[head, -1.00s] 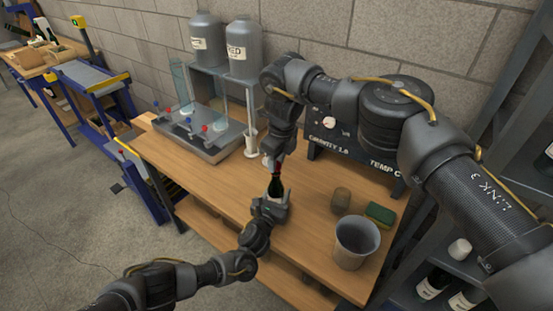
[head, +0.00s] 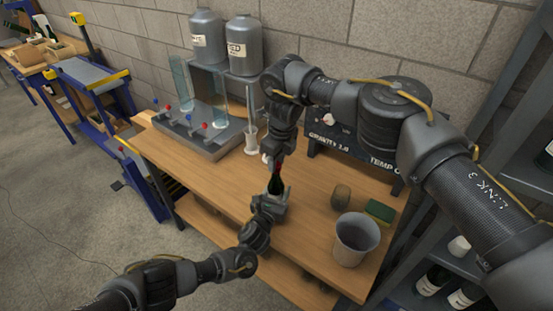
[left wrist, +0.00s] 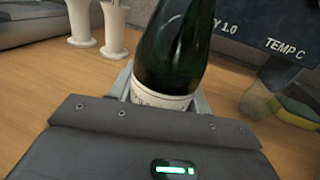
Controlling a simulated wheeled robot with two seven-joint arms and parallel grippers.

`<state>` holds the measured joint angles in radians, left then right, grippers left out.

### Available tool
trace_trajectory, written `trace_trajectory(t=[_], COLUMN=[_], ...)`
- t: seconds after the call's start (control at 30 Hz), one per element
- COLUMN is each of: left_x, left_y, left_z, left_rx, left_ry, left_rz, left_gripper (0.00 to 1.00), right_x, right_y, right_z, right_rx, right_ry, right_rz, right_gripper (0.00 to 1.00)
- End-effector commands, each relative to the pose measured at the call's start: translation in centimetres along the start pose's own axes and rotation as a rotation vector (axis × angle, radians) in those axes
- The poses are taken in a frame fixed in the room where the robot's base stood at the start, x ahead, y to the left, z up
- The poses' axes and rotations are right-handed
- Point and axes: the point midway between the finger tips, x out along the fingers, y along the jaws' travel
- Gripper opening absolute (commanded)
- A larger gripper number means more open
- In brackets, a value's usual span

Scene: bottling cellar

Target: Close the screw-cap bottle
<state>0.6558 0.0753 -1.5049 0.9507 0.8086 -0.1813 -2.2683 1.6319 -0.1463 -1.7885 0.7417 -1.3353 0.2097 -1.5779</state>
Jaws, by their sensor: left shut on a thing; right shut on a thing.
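The dark green bottle (head: 275,184) stands upright over the table, with red (head: 278,167) at its top. My left gripper (head: 272,201) is shut on the bottle's lower body. In the left wrist view, the green bottle (left wrist: 172,50) and its pale label (left wrist: 160,100) show between the jaws (left wrist: 162,95); the neck is out of frame. My right gripper (head: 274,158) comes down from above and is shut at the red screw cap on the neck. Its fingers partly hide the cap, so I cannot tell how far it is seated.
A grey bucket (head: 356,242), a brown rounded object (head: 341,196) and a green-yellow sponge (head: 379,211) stand at the right of the wooden table (head: 308,240). A filling machine (head: 200,140) is at the back left. A dark control box (head: 350,158) stands behind the bottle.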

Motion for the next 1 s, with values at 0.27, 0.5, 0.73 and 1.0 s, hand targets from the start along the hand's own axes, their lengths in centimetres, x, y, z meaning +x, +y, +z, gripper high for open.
trace_trajectory(t=[0.27, 0.5, 0.73, 1.0], left_x=[0.03, 0.03, 0.03, 0.04], left_y=[-0.02, -0.04, -0.05, -0.08], left_z=[0.11, 0.09, 0.1, 0.12], left_rx=[0.0, 0.0, 0.0, 0.0], left_ry=[-0.002, -0.002, -0.002, -0.002], left_rz=[0.0, -0.001, -0.001, -0.001], left_gripper=[0.0, 0.0, 0.0, 0.0], right_x=[0.03, 0.09, 0.25, 0.1], right_y=[0.24, 0.34, 0.28, 0.27], right_z=[0.16, 0.33, 0.27, 0.37], right_rx=[0.536, 1.217, 1.597, 1.672], right_ry=[-0.001, 0.0, 0.001, -0.001], right_rz=[-0.065, -0.158, -0.205, -0.208], right_gripper=[0.07, 0.07, 0.07, 0.07])
